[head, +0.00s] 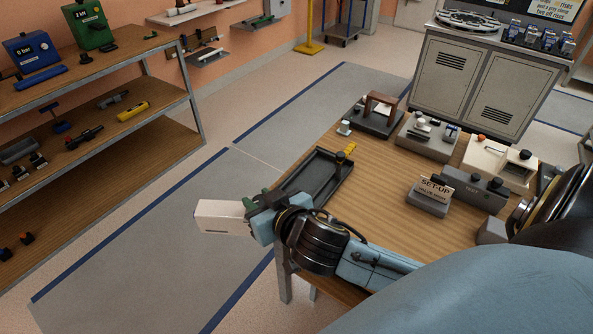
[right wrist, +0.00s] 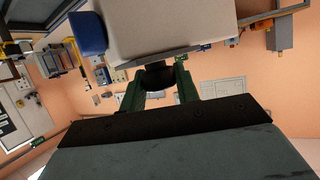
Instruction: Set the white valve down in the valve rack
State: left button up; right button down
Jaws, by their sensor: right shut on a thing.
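The white valve (head: 222,217) is a pale boxy body with a dark slot low on its side. It is held in the air beyond the table's left edge, over the floor. My right gripper (head: 253,211) is shut on it. In the right wrist view the green fingers (right wrist: 160,78) grip a dark round stem under the pale body (right wrist: 175,28), and a blue part (right wrist: 87,33) shows at its left. A small sign (head: 436,187) on the table reads "SET-UP" and a blurred second line. I cannot tell for certain which fixture is the valve rack. My left gripper is not in view.
A dark shallow tray (head: 322,178) lies on the wooden table (head: 385,203) just beyond my gripper. Several grey and white fixtures, including a grey one (head: 427,137), stand along the far side. A shelf unit (head: 150,70) stands at the left, with clear floor between.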

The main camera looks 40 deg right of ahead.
aim_at(309, 183)
jog(key=i, duration=4.2)
jog(key=z, duration=4.35)
jog(key=i, duration=1)
